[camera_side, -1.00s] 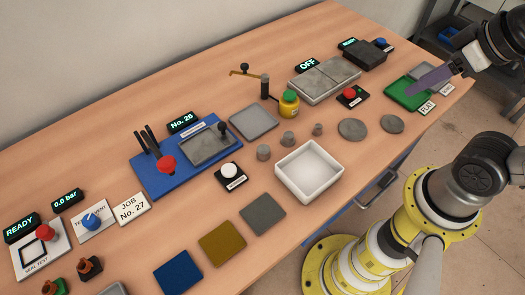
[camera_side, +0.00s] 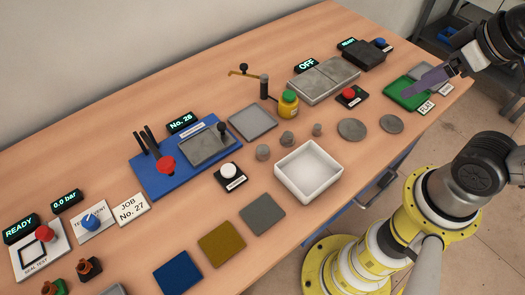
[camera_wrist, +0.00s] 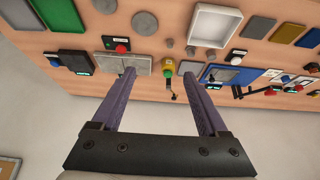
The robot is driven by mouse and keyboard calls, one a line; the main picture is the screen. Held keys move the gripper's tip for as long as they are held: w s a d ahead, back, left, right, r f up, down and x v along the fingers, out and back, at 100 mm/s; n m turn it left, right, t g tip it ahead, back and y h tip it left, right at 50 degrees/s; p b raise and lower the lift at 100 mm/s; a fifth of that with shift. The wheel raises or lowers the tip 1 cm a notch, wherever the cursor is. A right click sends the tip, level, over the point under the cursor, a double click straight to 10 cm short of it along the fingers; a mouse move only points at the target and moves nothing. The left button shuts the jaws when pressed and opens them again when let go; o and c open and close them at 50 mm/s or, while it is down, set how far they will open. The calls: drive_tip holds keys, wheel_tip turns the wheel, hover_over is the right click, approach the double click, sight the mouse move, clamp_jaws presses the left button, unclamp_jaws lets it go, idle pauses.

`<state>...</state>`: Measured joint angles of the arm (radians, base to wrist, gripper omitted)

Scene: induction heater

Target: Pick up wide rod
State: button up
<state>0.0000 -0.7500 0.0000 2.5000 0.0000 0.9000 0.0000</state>
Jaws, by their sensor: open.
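Three short grey upright cylinders stand in a row on the table, behind the white tray. The widest, which I take as the wide rod (camera_side: 263,152), is at the left end of the row in the side view; it also shows in the wrist view (camera_wrist: 210,54). The middle rod (camera_side: 288,139) and the thinnest rod (camera_side: 317,129) stand to its right. My gripper (camera_side: 405,92) is over the green tray at the right of the table, well away from the rods. Its purple fingers (camera_wrist: 158,75) are apart with nothing between them.
A white tray (camera_side: 283,178) stands close in front of the rods. Two flat grey discs (camera_side: 352,129) lie to their right. A yellow-green jar (camera_side: 289,104) stands behind them. A blue fixture (camera_side: 150,183) lies to the left. The green tray (camera_side: 395,88) sits under my gripper.

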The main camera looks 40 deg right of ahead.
drive_tip(key=w+a+r+n, duration=0.1)
drive_tip(key=w+r+n, duration=0.3)
drive_tip(key=w+n, duration=0.25)
drive_tip(key=n+g, duration=0.6)
drive_tip(key=n, duration=0.7)
hover_over(263, 149)
wheel_tip(263, 149, down, 16)
drive_tip(key=f, duration=0.8)
drive_tip(key=shift+a, duration=0.35)
drive_tip(key=shift+d+f, duration=0.2)
drive_tip(key=shift+f, duration=1.15)
drive_tip(key=shift+d+f, duration=0.15)
drive_tip(key=shift+f, duration=1.15)
